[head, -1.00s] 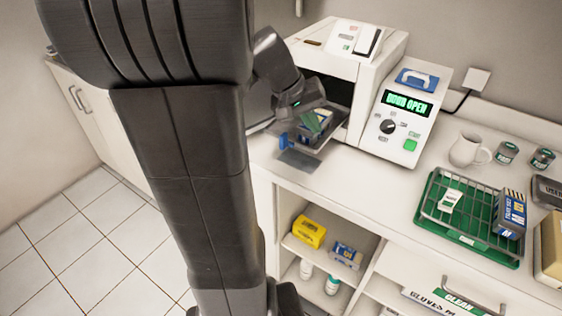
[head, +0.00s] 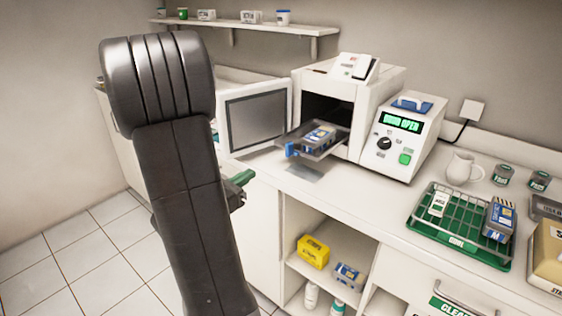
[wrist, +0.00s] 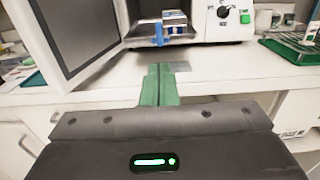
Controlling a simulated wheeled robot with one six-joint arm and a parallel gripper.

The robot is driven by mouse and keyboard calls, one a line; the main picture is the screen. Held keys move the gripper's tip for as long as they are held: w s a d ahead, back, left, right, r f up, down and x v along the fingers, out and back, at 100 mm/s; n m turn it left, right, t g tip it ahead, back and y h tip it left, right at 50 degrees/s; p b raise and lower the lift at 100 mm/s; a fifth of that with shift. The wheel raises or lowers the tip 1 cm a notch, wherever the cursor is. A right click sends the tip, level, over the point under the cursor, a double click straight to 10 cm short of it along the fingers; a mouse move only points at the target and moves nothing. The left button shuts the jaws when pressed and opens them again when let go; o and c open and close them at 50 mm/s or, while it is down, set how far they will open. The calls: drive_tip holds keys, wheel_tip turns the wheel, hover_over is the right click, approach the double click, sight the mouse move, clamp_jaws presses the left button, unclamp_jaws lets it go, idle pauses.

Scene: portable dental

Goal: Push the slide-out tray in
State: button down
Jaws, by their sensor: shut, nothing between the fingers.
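The slide-out tray (head: 322,150) sticks out of the open chamber of the white sterilizer (head: 340,92). A blue-and-white pack (head: 319,137) lies on it, and a blue handle (head: 292,150) is at its front. In the wrist view the tray (wrist: 178,40) is ahead, with its blue handle (wrist: 159,34) facing me. My gripper (wrist: 159,72) has green fingers, shut and empty, pointing toward the counter below the tray and apart from it. In the head view my gripper (head: 243,178) shows partly behind my arm, left of the tray and in front of the counter.
The sterilizer door (head: 256,117) stands open to the left of the tray. The control panel (head: 402,125) reads "DOOR OPEN". A green rack (head: 462,232), a white jug (head: 461,168) and tins stand on the counter to the right. The counter before the panel is clear.

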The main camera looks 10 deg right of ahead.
sight(287, 150)
drive_tip(key=p+x, duration=0.1)
drive_tip(key=x, duration=1.3)
drive_tip(key=shift+p, duration=0.4)
drive_tip(key=shift+a, duration=0.1)
